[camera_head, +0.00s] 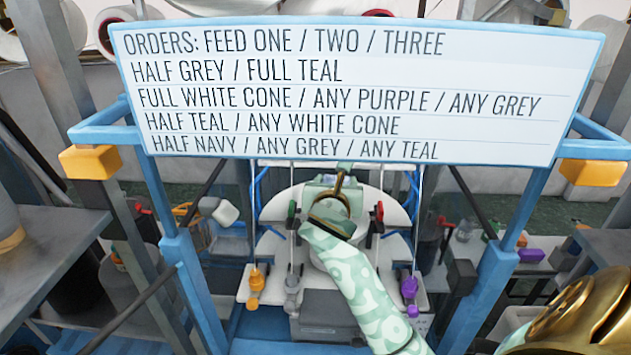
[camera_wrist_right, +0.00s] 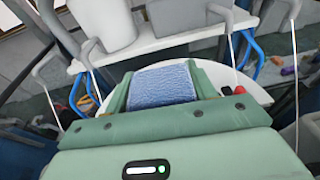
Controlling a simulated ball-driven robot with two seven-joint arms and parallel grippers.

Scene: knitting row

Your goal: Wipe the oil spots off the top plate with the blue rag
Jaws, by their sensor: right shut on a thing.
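My right gripper (camera_head: 321,184) reaches over the middle of the knitting machine in the head view. The right wrist view shows its two green fingers closed on the blue rag (camera_wrist_right: 162,83), which fills the gap between them. In the head view I cannot make out the rag behind the gripper. A pale rounded plate (camera_head: 281,250) lies below and around the gripper, and its edge shows in the wrist view (camera_wrist_right: 257,94). I cannot tell whether the rag touches it. I see no oil spots; my arm and gripper hide part of the plate. My left gripper is out of view.
A white order board (camera_head: 350,80) hangs across a blue frame, whose posts (camera_head: 190,270) stand on both sides. Thin white wires and red and green knobs (camera_head: 379,216) flank the gripper. Orange (camera_head: 255,284) and purple (camera_head: 409,287) pieces sit at the plate's front.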

